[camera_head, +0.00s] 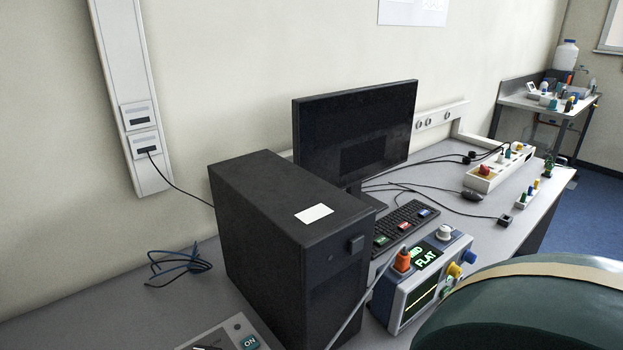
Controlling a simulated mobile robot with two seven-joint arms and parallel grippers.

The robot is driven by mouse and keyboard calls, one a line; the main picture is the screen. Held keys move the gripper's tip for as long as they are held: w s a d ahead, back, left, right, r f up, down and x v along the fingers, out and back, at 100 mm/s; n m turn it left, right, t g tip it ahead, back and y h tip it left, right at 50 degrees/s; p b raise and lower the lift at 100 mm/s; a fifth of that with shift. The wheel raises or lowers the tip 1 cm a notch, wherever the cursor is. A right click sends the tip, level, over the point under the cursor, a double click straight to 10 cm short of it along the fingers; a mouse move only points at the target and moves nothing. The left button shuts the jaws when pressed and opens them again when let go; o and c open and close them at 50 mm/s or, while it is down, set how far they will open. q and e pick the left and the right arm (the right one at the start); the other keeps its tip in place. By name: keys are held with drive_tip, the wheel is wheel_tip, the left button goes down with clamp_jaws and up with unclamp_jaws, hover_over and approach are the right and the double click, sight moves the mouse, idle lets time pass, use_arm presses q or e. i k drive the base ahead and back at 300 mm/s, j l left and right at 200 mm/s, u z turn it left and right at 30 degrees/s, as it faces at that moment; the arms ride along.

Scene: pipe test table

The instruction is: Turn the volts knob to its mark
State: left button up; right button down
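A grey instrument (392,300) with a blue-edged front stands on the table at the lower right, with a screen showing a flat yellow line. An orange knob (403,261) and a white knob (444,233) stand on top. A yellow knob (455,271) and a blue knob (469,257) stick out at its right. I cannot read which knob is volts, nor see a mark. Neither of my grippers is in view.
A large green rounded body (530,312) with a tan band fills the lower right, hiding part of the instrument's front. A black computer tower (265,230) stands left of the instrument. A monitor (355,130) and a keyboard (405,225) are behind. A panel (215,338) marked "ON" lies front left.

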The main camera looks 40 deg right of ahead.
sight(453, 270)
drive_tip(key=z, duration=2.1)
drive_tip(key=i+l+u, duration=0.1)
drive_tip(key=l, duration=0.7)
drive_tip(key=i+l, duration=0.2)
drive_tip(key=l, duration=0.6)
drive_tip(key=i+l+u, duration=0.15)
drive_tip(key=l, duration=0.65)
drive_tip(key=l+u, duration=0.1)
drive_tip(key=l, duration=0.7)
drive_tip(key=i, duration=0.05)
